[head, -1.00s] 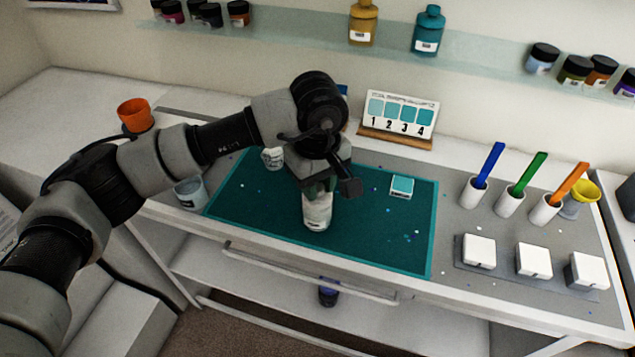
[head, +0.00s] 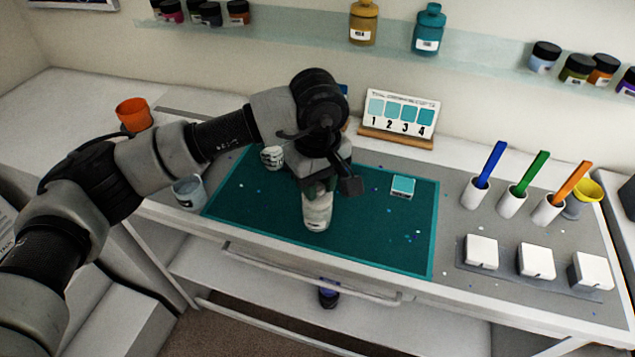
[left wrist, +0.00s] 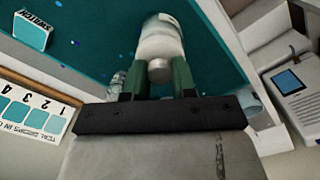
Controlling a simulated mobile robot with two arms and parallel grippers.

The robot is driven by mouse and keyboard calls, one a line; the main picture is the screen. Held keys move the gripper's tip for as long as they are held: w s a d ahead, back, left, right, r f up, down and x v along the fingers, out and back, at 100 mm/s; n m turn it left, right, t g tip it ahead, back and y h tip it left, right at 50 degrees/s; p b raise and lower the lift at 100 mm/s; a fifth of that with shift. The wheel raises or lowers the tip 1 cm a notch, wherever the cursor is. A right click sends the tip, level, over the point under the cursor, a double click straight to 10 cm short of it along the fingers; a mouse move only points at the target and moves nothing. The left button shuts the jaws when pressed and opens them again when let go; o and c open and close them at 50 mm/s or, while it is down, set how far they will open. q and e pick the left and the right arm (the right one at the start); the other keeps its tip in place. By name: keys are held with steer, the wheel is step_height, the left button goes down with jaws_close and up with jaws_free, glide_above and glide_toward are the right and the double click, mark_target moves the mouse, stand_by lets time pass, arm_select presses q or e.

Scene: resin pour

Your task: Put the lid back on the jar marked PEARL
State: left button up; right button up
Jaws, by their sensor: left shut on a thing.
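My left gripper (head: 318,187) points down over the front middle of the teal mat (head: 375,237). It is shut on a small grey knob-like piece (left wrist: 159,71), seen between the green fingers in the left wrist view. Directly below the fingers is a whitish jar (head: 317,213); it also shows in the left wrist view (left wrist: 161,38). Its label is too small to read. The grey piece overlaps the jar's near end, and I cannot tell whether they touch. My right gripper is out of view.
A white lettered cup (head: 271,158) stands behind the gripper, and a translucent cup (head: 189,193) stands left of the mat. A swatch tile (head: 403,187) lies on the mat. Right are white holders with coloured sticks (head: 512,203) and white blocks (head: 481,251). The mat's right part is mostly clear.

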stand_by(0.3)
arm_select(q)
steer(key=o, duration=1.5)
steer(key=shift+r, duration=0.1)
steer(key=shift+r+p, duration=1.2)
steer(key=shift+r, duration=2.25)
jaws_close()
